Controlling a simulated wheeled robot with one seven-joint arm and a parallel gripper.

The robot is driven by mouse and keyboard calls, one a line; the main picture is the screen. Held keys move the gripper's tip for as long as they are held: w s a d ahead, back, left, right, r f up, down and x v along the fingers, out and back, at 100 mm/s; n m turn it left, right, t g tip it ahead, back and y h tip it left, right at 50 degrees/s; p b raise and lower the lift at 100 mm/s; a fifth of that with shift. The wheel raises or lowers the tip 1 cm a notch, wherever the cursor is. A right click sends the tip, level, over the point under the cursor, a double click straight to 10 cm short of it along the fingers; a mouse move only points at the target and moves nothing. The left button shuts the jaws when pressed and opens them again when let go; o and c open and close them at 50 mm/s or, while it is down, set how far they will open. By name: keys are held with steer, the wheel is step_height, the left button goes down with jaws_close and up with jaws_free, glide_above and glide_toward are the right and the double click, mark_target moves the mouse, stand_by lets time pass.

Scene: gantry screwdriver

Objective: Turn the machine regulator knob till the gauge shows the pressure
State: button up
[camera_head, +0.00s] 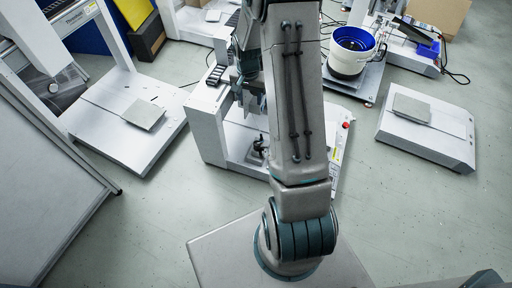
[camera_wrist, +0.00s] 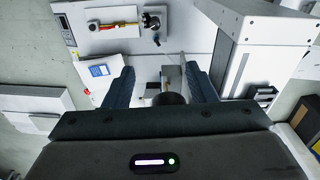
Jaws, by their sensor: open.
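The machine (camera_head: 207,125) is a light grey unit on the floor, partly hidden behind my arm in the head view. In the wrist view my gripper (camera_wrist: 160,70) is open, its two dark fingers apart over the machine's pale base. A dark round part (camera_wrist: 168,98), which may be the regulator knob, shows between the fingers, partly covered by the gripper body. A small grey metal block (camera_wrist: 172,77) is beside it. I cannot tell whether the fingers touch either. No gauge face can be made out, so no pressure reading is visible.
A black and metal fitting (camera_wrist: 152,22) stands on the base ahead of the fingers. A tall white housing (camera_wrist: 262,40) rises close on the right. Other units stand around, including a flat grey one (camera_head: 430,128) at right. Bare floor (camera_head: 150,220) lies at lower left.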

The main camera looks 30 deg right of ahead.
mark_target(257, 143)
steer(key=d+f+b, duration=0.1)
steer(key=f+b, duration=0.2)
steer(key=f, duration=0.7)
steer(key=w+d+f+m+b, duration=0.1)
steer(key=f+b, duration=0.2)
steer(key=f, duration=0.8)
steer(key=d+f+m+b, duration=0.1)
steer(key=f+b, duration=0.2)
steer(key=f, duration=0.8)
steer(key=shift+w+d+f, duration=0.1)
steer(key=shift+w+d, duration=0.2)
steer(key=shift+d, duration=0.05)
steer(key=c, duration=1)
